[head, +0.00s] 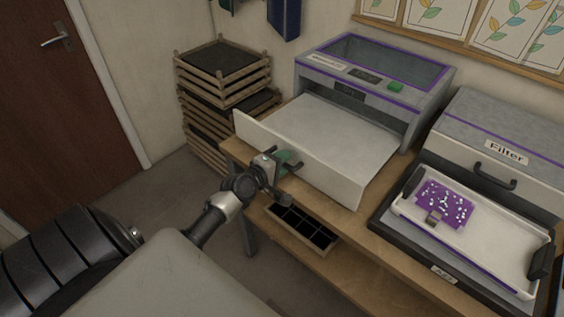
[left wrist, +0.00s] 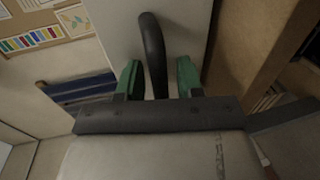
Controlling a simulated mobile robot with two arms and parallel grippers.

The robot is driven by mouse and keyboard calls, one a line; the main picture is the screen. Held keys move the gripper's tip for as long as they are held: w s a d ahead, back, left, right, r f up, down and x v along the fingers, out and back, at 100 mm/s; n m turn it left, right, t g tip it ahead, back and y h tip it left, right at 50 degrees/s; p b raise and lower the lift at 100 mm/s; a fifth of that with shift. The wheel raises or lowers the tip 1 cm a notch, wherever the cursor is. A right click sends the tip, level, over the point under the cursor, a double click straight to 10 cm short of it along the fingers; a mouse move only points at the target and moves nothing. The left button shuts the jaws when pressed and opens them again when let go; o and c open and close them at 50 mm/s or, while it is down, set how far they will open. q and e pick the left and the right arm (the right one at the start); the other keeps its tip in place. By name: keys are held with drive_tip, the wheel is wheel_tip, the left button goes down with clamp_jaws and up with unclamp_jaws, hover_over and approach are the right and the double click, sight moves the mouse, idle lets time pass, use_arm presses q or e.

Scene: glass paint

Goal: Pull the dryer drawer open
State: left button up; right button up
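The dryer (head: 372,68) is a grey box with purple trim and a green button on the table. Its white drawer (head: 335,132) stands far out from the body, with an empty flat top. My left gripper (head: 288,164) is at the drawer's front panel (head: 325,172). In the left wrist view, the black curved handle (left wrist: 153,50) stands between the green fingertips (left wrist: 160,80), which are apart with a gap visible beside the handle. The fingers are around the handle and open. In the head view the handle is mostly hidden by the gripper. My right gripper is not in view.
A filter unit (head: 505,135) with a white tray (head: 480,243) holding a purple speckled piece (head: 444,202) stands at the right. Wooden crates (head: 222,75) are stacked left of the table. A dark compartment box (head: 302,229) sits on the lower shelf. Floor is clear near the door (head: 60,110).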

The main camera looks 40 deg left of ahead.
use_arm(q)
drive_tip(key=shift+s, duration=0.15)
drive_tip(key=v, duration=1)
drive_tip(key=shift+s+r+b, duration=0.15)
drive_tip(key=shift+s+b, duration=0.1)
drive_tip(key=shift+b, duration=0.1)
drive_tip(key=s+d+f+m+g+y, duration=0.1)
drive_tip(key=s+d+f+m+g, duration=0.3)
drive_tip(key=f, duration=1)
drive_tip(key=s+a+f+m+g+y, duration=0.1)
drive_tip(key=s+f+m+g, duration=0.3)
drive_tip(key=f, duration=1)
drive_tip(key=s+d+f+m+g, duration=0.2)
drive_tip(key=s+d+f+m, duration=0.2)
drive_tip(key=s, duration=0.5)
drive_tip(key=s+d+f+m+g, duration=0.2)
drive_tip(key=s+d+f+m, duration=0.2)
drive_tip(key=s+f, duration=0.4)
drive_tip(key=s+d+f+m+g, duration=0.2)
drive_tip(key=s+f, duration=0.4)
drive_tip(key=s, duration=0.4)
drive_tip(key=shift+s+d+f+m+g+h, duration=0.1)
drive_tip(key=shift+s+d+m+g+h, duration=0.05)
drive_tip(key=shift+d+m, duration=0.3)
drive_tip(key=shift+s+d+f+m+g+h, duration=0.1)
drive_tip(key=shift+s+d+m+g+h, duration=0.05)
drive_tip(key=shift+d+m, duration=0.3)
